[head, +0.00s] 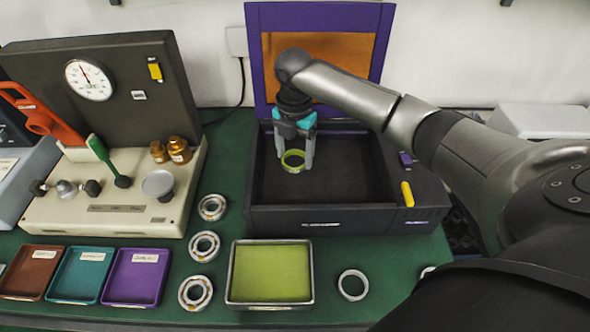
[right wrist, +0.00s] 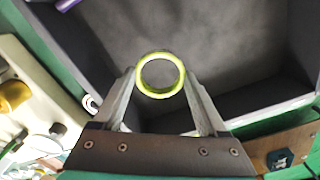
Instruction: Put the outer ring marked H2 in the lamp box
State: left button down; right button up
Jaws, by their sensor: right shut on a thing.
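My right gripper (head: 294,150) is shut on a yellow-green tinted ring (head: 292,161) and holds it inside the opening of the dark box (head: 320,216), over its left part. In the right wrist view the ring (right wrist: 160,75) sits between the two fingertips, with the dark box floor (right wrist: 215,45) behind it. The ring appears to be above the floor; the exact height is hard to tell. I cannot read a mark on the ring. The box has a raised purple lid (head: 322,17) with an orange inner panel. My left gripper is not in view.
A green-yellow tray (head: 271,272) stands in front of the box. Several bearings (head: 204,246) lie to its left and a loose ring (head: 353,285) to its right. Brown, teal and purple trays (head: 137,277) are at front left. A gauge stand (head: 110,95) is at back left.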

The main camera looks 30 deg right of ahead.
aim_at(295, 178)
jog(key=shift+f+b, duration=0.5)
jog(key=shift+f, duration=2.05)
jog(key=shift+f, duration=0.15)
jog(key=o, duration=1.3)
jog(key=shift+o, duration=0.2)
notch_tip(295, 178, up, 12)
jog(key=shift+r+p, duration=0.2)
jog(key=shift+p, duration=1)
